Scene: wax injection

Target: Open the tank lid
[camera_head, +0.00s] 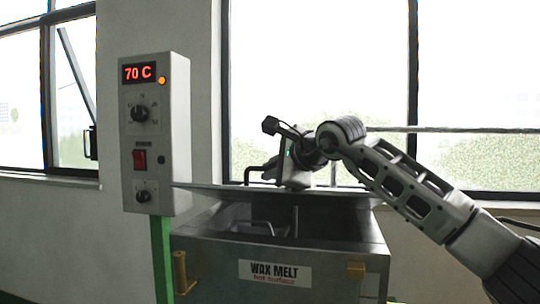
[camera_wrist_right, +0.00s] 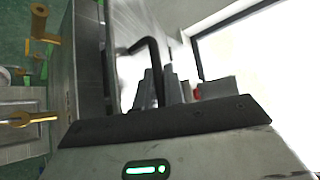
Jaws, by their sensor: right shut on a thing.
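The wax tank (camera_head: 215,262) is a grey metal box with a "WAX MELT" label on its front. Its lid (camera_head: 330,191) is a thin grey plate seen nearly edge-on, raised above the tank's rim, with a dark gap beneath it. My right gripper (camera_head: 272,172) is above the lid, shut on its black handle (camera_head: 250,174). The right wrist view shows the bent black handle (camera_wrist_right: 151,50) passing between my gripper fingers (camera_wrist_right: 164,85). The fingertips are partly hidden in the head view. My left gripper is in neither view.
A control box (camera_head: 157,185) reading 70 C stands on a green post (camera_head: 161,262) left of the tank. A wall and windows are behind; the space above the lid looks clear.

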